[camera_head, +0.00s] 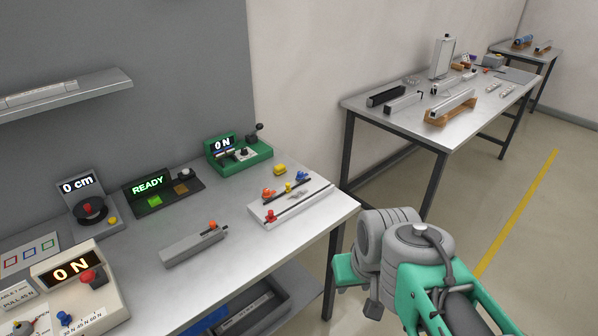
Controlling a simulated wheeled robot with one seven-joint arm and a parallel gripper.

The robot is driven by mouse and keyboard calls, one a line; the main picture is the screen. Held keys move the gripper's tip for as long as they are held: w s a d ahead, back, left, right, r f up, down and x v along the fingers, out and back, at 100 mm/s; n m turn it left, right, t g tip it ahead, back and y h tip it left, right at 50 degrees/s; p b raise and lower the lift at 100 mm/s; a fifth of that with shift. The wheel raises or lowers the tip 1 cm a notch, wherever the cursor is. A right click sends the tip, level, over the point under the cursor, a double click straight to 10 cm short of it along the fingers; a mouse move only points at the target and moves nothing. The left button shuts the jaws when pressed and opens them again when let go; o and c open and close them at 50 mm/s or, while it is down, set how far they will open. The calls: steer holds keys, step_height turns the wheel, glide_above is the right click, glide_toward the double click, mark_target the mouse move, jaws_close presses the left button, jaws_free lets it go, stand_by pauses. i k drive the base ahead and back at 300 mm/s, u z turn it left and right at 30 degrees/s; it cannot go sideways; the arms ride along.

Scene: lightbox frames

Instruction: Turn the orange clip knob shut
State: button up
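A small orange knob (212,225) stands up near the right end of a long grey bar-shaped fixture (190,247) on the front workbench. Another orange knob-like piece (268,193) sits at the left of a light fixture plate (290,205), beside yellow, blue and red pieces. I cannot tell from this view which one is the clip knob, or whether it is turned. My arm is at the lower right, off the bench's right edge and well apart from both fixtures. What seems to be my gripper (373,308) is mostly hidden behind my arm; its fingers cannot be made out.
The workbench (235,270) holds a green "0 N" device (238,152), a dark "READY" box (160,190), a "0 cm" gauge (88,205) and a cream "0 N" box (80,290). A yellow piece (280,169) lies behind. Another table (460,125) stands beyond a floor gap.

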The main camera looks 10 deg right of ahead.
mark_target(267, 193)
steer(key=u, duration=0.15)
steer(key=i, duration=0.85)
steer(key=u, duration=0.45)
